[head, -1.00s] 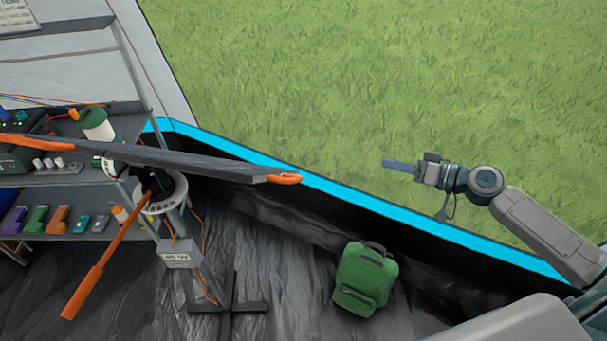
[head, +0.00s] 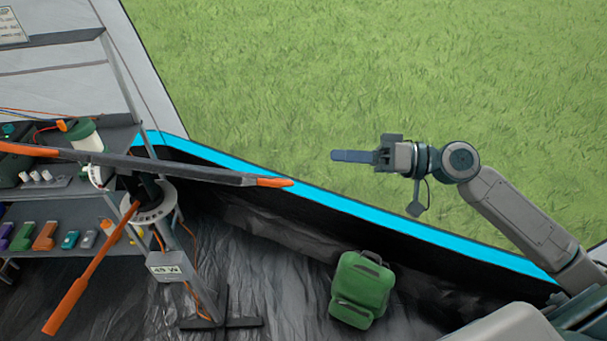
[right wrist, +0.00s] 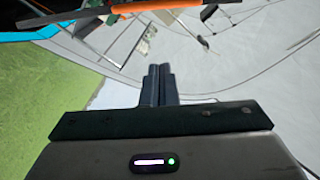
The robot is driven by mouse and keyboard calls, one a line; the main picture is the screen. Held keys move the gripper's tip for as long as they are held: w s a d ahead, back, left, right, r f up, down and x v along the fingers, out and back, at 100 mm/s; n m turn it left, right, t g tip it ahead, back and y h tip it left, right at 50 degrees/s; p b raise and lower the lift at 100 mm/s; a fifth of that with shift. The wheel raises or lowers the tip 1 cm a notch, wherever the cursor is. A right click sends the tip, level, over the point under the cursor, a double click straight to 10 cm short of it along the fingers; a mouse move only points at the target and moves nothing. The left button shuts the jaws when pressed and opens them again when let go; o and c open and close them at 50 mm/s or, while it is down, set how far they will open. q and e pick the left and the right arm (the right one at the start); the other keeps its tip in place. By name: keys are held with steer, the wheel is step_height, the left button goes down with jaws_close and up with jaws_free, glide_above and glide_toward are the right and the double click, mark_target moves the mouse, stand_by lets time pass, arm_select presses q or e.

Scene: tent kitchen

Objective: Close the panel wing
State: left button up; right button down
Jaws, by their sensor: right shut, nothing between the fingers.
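The panel wing (head: 150,163) is a long dark, thin slab seen nearly edge-on in the head view. It has an orange tip (head: 272,182) at its right end and another orange part at its left end. It juts out in front of the shelf. My right gripper (head: 335,156) is shut and empty, to the right of the orange tip with a clear gap between them. In the right wrist view the shut fingers (right wrist: 158,82) point toward a dark bar with an orange part (right wrist: 165,6) at the top edge. My left gripper is not in view.
A post with an orange lever (head: 85,282) and a "49 W" sign (head: 172,267) stands below the panel. A shelf (head: 75,245) with small coloured items is at left. A green backpack (head: 362,288) lies on the dark floor. A blue-edged tent wall (head: 400,225) runs diagonally.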

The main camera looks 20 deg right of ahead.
steer(key=w+a+f+p, duration=0.1)
steer(key=a+f+p, duration=0.2)
steer(key=a, duration=0.4)
steer(key=shift+a, duration=0.4)
steer(key=shift+w, duration=0.1)
stand_by(0.4)
